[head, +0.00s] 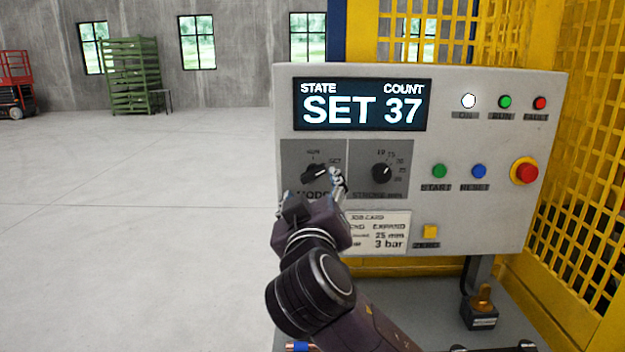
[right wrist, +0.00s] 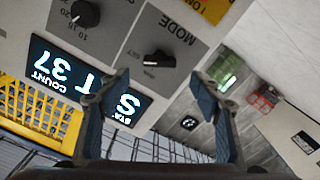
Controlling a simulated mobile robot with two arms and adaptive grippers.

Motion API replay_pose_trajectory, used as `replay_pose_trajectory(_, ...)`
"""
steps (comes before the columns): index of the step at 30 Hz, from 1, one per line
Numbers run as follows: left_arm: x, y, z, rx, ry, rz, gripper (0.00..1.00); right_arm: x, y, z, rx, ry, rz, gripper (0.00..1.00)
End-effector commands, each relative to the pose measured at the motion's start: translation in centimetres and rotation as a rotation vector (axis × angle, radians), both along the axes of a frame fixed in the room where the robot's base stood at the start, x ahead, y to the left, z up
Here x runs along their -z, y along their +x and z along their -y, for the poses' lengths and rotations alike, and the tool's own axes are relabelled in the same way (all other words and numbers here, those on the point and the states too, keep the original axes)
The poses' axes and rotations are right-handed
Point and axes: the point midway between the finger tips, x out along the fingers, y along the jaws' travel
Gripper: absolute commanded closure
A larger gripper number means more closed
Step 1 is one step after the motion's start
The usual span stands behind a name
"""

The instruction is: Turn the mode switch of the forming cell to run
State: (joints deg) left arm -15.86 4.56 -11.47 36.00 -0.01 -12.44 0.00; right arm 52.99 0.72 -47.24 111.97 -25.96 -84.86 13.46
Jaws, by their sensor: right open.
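The mode switch (head: 315,174) is a black knob on a dark grey plate of the forming cell's panel, its bar tilted toward the SET mark. The display (head: 362,105) reads SET 37. My right gripper (head: 318,190) is in front of the panel just below the switch and partly hides the MODE label. In the right wrist view the same switch (right wrist: 160,59) shows whole, beyond the gap between the two spread fingers of the gripper (right wrist: 158,88). The fingers are open with nothing between them, and the switch looks untouched. My left gripper is not in view.
The stroke knob (head: 382,173) sits close right of the mode switch. Green start (head: 439,171) and blue reset (head: 479,171) buttons and a red emergency stop (head: 524,171) are farther right. A job card (head: 385,236) is below. Yellow mesh guard (head: 590,130) stands right; open floor lies left.

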Motion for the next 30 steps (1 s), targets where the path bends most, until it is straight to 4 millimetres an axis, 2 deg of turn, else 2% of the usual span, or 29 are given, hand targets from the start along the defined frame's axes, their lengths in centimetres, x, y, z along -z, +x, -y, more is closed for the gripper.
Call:
replay_pose_trajectory(3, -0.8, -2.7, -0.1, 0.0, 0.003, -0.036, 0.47, -0.3, 1.8, 0.2, 0.006, -0.004, -0.002, 0.41)
replay_pose_trajectory(6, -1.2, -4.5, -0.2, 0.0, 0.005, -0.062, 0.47, -0.3, 3.4, 0.2, 0.005, -0.004, -0.002, 0.41)
replay_pose_trajectory(8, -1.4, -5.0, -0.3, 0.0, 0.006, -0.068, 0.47, -0.2, 4.3, 0.2, 0.004, -0.004, -0.003, 0.41)
replay_pose_trajectory(11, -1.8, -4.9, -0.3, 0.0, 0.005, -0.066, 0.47, -0.2, 5.5, 0.1, 0.003, -0.004, -0.003, 0.41)
replay_pose_trajectory(19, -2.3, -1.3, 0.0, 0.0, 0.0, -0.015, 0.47, 0.0, 6.9, 0.2, 0.002, -0.001, -0.002, 0.41)
replay_pose_trajectory(25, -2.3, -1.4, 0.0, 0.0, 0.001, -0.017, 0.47, 0.0, 6.9, 0.1, 0.002, 0.0, -0.003, 0.41)
replay_pose_trajectory(26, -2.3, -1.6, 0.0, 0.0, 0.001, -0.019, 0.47, 0.0, 6.9, 0.1, 0.002, 0.0, -0.003, 0.42)
replay_pose_trajectory(30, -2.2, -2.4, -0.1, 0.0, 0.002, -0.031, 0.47, 0.0, 6.9, 0.1, 0.002, 0.0, -0.003, 0.58)
